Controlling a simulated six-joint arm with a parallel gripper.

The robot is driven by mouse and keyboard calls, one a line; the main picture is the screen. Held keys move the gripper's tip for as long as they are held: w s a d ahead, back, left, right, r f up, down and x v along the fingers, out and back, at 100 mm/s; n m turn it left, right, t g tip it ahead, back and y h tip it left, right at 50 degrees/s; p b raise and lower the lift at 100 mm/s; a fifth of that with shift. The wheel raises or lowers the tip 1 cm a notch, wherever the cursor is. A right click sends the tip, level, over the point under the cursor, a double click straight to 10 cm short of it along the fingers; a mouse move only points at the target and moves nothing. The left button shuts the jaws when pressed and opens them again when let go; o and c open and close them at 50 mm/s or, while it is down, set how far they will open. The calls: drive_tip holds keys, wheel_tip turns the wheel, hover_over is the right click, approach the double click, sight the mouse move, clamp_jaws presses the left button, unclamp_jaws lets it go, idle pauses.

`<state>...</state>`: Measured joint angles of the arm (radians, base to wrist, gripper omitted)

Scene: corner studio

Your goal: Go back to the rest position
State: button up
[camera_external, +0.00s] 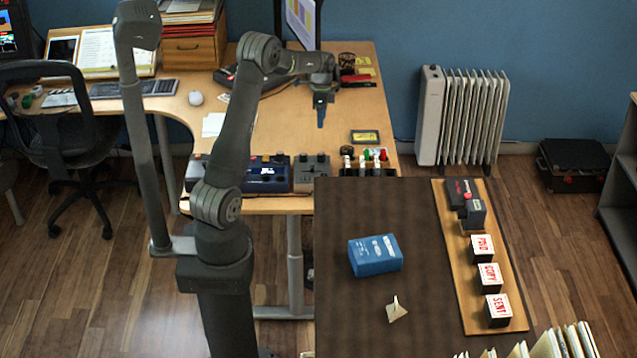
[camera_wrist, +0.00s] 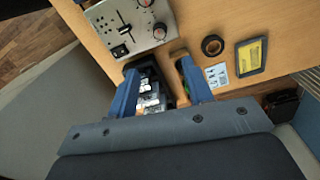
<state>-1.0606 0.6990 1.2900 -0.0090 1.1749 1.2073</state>
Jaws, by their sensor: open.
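My gripper (camera_external: 320,116) points down over the right part of the wooden desk (camera_external: 275,132), near the desk's back right. In the wrist view my gripper (camera_wrist: 160,78) shows two blue fingers spread apart, with nothing held between them. Below and between the fingers is a dark holder with small pale items (camera_wrist: 150,97), seen only in part. My arm rises from its base at the lower left of the external view and bends right at the elbow.
A grey panel with knobs (camera_wrist: 125,22), a black tape roll (camera_wrist: 212,45) and a yellow-labelled frame (camera_wrist: 251,55) lie on the desk. A dark table holds a blue box (camera_external: 375,255), a small pale wedge (camera_external: 396,311) and a board with stamp blocks (camera_external: 490,276). A monitor (camera_external: 303,22) stands close behind.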

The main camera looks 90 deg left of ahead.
sight(321, 154)
drive_tip(key=f, duration=1.4)
drive_tip(key=shift+d+f, duration=0.2)
drive_tip(key=shift+f, duration=0.2)
drive_tip(key=shift+r, duration=0.15)
wheel_tip(321, 154, up, 17)
wheel_tip(321, 154, down, 17)
drive_tip(key=shift+f, duration=0.2)
drive_tip(key=n, duration=0.8)
drive_tip(key=shift+r+n, duration=0.1)
drive_tip(key=shift+n, duration=0.3)
drive_tip(key=n, duration=0.4)
drive_tip(key=shift+s+n, duration=0.1)
drive_tip(key=shift+n, duration=0.3)
drive_tip(key=n, duration=0.4)
